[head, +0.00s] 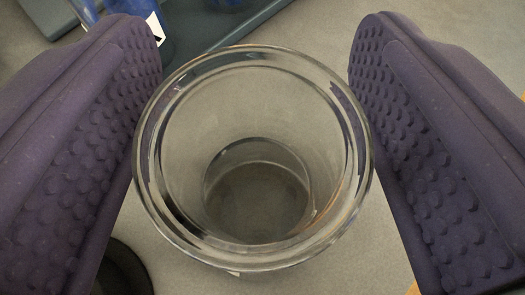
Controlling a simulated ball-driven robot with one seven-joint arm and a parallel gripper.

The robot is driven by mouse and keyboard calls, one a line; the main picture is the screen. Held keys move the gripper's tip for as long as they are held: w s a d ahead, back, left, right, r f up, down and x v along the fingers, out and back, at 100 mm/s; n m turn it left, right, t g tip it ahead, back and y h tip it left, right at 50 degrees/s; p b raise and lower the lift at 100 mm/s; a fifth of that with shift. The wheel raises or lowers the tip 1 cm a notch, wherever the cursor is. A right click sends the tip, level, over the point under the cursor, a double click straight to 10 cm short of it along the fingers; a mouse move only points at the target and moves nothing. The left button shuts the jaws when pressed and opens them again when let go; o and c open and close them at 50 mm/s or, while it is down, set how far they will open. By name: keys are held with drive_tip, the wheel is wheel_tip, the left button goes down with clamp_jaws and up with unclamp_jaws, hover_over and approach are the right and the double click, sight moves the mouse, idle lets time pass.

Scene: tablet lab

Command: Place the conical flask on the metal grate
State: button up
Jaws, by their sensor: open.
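A clear glass vessel with a wide round rim (253,256) is in the middle of the head view, seen from above into its mouth. It looks empty. I take it to be the conical flask, though its outer shape is hidden below the rim. My gripper (255,150) is open, with one purple studded finger on each side of the glass. I cannot tell whether either touches. No metal grate can be made out.
The glass is over a light grey surface (310,40). A blue-grey tray or rack edge (225,32) runs behind it at the top left, with blue items (150,30), one bearing a white label. A dark round object (125,270) lies at the lower left.

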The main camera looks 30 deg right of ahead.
clamp_jaws()
drive_tip(key=shift+r, duration=0.1)
